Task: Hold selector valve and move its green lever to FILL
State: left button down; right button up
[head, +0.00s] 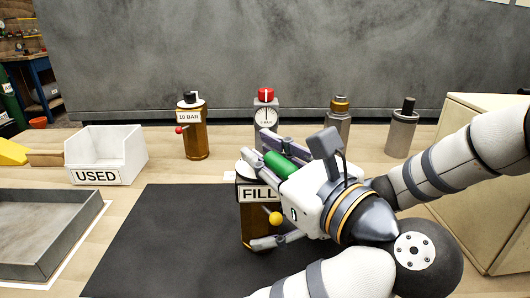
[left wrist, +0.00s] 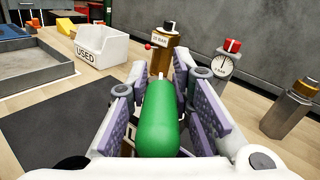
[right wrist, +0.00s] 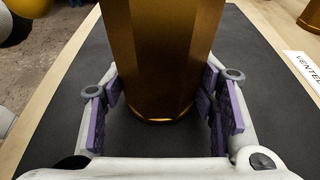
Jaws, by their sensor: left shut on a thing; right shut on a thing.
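The selector valve has a brass body (head: 250,225) with a white FILL label (head: 258,194) and a yellow ball (head: 275,218) on its front. It stands upright on the black mat (head: 150,235). Its green lever (head: 281,165) is at the top, and in the left wrist view the lever (left wrist: 158,120) lies between the fingers. My left gripper (head: 264,153) is shut on the lever. My right gripper (head: 265,242) is shut low around the body, which fills the right wrist view (right wrist: 160,55). The gripper and arm hide the valve's right side.
Behind stand a 10 BAR brass unit (head: 195,140), a gauge with red knob (head: 265,118), a grey cylinder with brass top (head: 338,125) and a grey cylinder (head: 402,135). A white USED bin (head: 130,150) and grey tray (head: 75,225) are left. A beige box (head: 490,200) is right.

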pick_arm(q)
jog(key=shift+a+f, duration=0.1)
jog(key=shift+f, duration=0.1)
jog(key=c, duration=1.5)
grip_release()
jog(key=shift+o, duration=0.2)
jog(key=shift+r, duration=0.1)
